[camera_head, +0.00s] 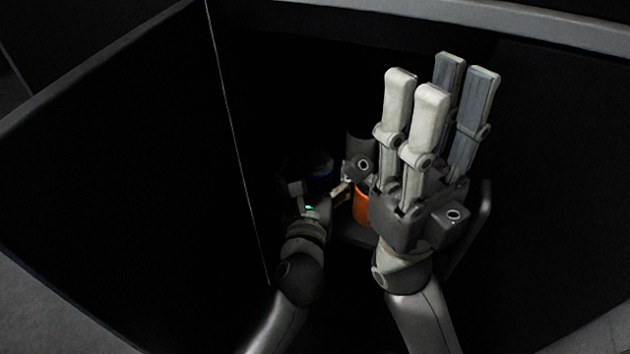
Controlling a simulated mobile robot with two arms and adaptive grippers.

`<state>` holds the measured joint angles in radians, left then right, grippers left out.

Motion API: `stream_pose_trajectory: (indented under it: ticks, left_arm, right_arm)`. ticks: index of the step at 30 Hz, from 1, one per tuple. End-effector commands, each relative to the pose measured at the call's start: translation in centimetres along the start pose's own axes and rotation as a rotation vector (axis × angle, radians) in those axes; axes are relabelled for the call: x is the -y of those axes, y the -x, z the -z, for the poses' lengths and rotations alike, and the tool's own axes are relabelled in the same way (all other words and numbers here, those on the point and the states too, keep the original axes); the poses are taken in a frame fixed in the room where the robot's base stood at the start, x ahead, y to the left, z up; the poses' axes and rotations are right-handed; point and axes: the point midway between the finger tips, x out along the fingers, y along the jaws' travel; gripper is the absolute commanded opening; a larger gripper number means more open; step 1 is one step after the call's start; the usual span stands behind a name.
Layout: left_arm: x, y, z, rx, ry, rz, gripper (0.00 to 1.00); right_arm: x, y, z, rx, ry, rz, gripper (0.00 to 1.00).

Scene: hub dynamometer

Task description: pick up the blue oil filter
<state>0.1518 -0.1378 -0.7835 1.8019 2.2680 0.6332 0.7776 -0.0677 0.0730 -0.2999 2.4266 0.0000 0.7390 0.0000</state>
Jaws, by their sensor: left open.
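The blue oil filter (321,162) seems to be the dark round shape with a faint blue edge, deep inside the dark bin; shadow hides most of it. My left gripper (321,186) reaches down into the bin with its open fingers close to the filter's near side. I cannot tell whether they touch it. My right gripper (439,85) is raised close to the camera, its fingers pointing up and apart, with nothing between them.
An orange object (361,206) stands just right of my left gripper, partly hidden by my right gripper. A dark cylinder (359,143) stands behind it. The bin's walls (110,75) enclose the space, and its floor is mostly too dark to see.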

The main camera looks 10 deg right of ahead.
Motion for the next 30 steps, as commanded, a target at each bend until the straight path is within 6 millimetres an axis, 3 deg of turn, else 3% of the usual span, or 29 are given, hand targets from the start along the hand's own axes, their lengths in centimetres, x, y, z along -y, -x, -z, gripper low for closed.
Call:
stream_pose_trajectory:
  ticks: [7, 21, 30]
  left_arm:
    - [0.0, -0.11, -0.03, -0.001, 0.0, 0.0, 0.87]
    - [0.01, -0.08, -0.15, 0.002, 0.001, 0.001, 0.29]
    - [0.01, -0.08, -0.36, 0.002, 0.001, 0.001, 0.29]
  right_arm:
    - [0.01, -0.09, 0.02, -0.002, 0.0, 0.001, 0.33]
    - [0.02, -0.08, 0.01, -0.002, 0.0, 0.001, 0.33]
    - [0.01, -0.26, 0.03, -0.002, 0.0, 0.0, 0.33]
